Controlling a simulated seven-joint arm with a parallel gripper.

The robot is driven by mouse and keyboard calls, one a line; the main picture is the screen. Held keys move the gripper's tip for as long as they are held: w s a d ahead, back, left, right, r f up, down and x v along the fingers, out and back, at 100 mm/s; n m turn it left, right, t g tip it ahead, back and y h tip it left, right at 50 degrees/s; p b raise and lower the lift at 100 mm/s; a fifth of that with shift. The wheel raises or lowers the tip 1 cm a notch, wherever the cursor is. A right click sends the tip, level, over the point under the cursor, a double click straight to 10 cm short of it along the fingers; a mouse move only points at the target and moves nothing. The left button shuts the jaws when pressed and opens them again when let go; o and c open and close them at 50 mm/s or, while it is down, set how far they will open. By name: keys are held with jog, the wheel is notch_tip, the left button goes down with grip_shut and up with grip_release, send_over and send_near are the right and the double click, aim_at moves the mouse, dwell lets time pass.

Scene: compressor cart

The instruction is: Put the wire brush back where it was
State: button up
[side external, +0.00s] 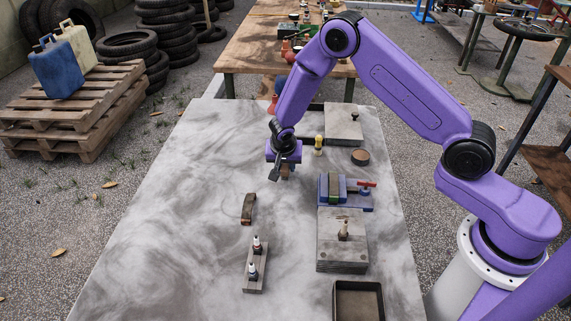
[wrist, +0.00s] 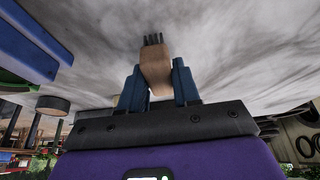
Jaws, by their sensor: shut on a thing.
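The wire brush (wrist: 155,65) has a tan handle and dark bristle tufts. In the wrist view its handle is between the two blue fingers of my gripper (wrist: 158,84), with the bristles pointing away from the palm. In the side view my gripper (side external: 285,172) is over the far middle part of the grey table (side external: 205,160), left of the blue vise. There the brush is mostly hidden by the gripper, and its gap to the tabletop is hard to judge. I cannot tell which spot the brush came from.
A blue vise (side external: 333,190) with a red handle stands to the right. A brown-and-dark block (side external: 248,208) and a rack with two small bottles (side external: 254,277) are nearer the camera. Stacked grey plates (side external: 342,255) and a dark tray (side external: 358,302) are at right. The table's left side is clear.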

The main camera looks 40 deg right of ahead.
jog(key=shift+f, duration=0.1)
jog(key=o, duration=0.9)
jog(key=shift+o, duration=0.2)
jog(key=v, duration=1.2)
jog(key=shift+r, duration=0.25)
